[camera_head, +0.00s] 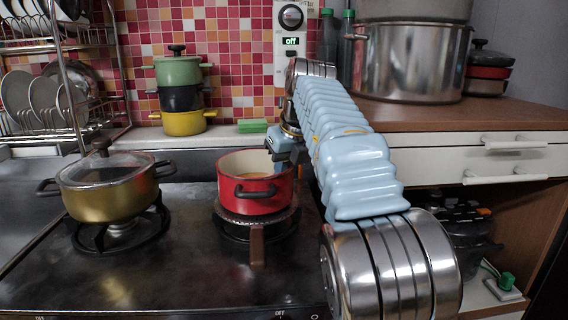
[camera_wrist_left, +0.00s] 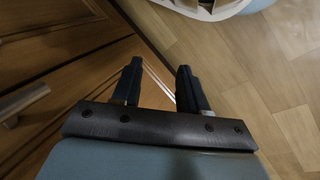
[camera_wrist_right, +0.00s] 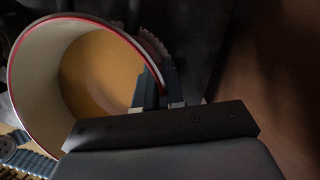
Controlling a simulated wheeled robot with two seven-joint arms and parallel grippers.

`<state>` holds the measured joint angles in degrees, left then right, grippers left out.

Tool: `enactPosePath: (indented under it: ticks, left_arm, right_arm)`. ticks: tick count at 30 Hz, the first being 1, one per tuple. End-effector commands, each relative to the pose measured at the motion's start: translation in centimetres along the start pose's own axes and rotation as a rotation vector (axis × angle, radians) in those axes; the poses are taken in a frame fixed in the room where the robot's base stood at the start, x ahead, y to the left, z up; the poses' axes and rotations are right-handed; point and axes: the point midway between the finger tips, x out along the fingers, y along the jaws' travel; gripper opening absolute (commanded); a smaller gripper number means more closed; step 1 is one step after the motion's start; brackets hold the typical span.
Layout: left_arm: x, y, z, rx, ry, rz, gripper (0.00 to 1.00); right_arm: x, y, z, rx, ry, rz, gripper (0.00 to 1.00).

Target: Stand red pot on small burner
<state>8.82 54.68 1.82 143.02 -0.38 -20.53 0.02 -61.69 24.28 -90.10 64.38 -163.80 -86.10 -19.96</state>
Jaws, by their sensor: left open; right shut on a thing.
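The red pot (camera_head: 256,196), cream inside with a dark side handle, is upright over the right burner (camera_head: 232,228). Under it is a brown disc (camera_head: 284,219) with a flat handle pointing to the front. I cannot tell whether the pot's base touches the disc. My right gripper (camera_head: 284,152) is shut on the pot's wall at its right rear rim. The right wrist view shows the pot (camera_wrist_right: 28,85) with yellowish contents and the fingers (camera_wrist_right: 160,88) at the rim. My left gripper (camera_wrist_left: 158,75) is open and empty, low in front of wooden cabinet fronts.
A gold lidded pot (camera_head: 110,192) stands on the left burner (camera_head: 92,238). Stacked green, black and yellow pots (camera_head: 184,122) and a green sponge (camera_head: 252,126) stand behind. A large steel pot (camera_head: 410,62) is on the right counter. The hob's front is clear.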

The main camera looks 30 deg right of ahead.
Motion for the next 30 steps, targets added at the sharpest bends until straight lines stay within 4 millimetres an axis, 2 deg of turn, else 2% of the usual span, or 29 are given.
enactPosePath:
  ticks: [19,20,25,30]
  left_arm:
    - [0.34,-0.13,0.00,0.000,0.000,0.000,0.43]
    - [0.24,-0.09,0.01,0.000,0.000,0.000,0.43]
    - [0.23,-0.09,0.00,0.000,0.000,0.000,0.43]
    - [0.23,-0.09,0.00,0.000,0.000,0.000,0.43]
  right_arm:
    - [0.41,0.01,-0.15,0.000,-0.002,0.000,0.00]
    - [0.31,0.01,-0.10,0.000,-0.002,0.000,0.13]
    - [0.31,0.00,-0.11,0.000,-0.002,0.000,0.38]
    - [0.33,0.00,-0.13,0.000,-0.001,0.000,0.38]
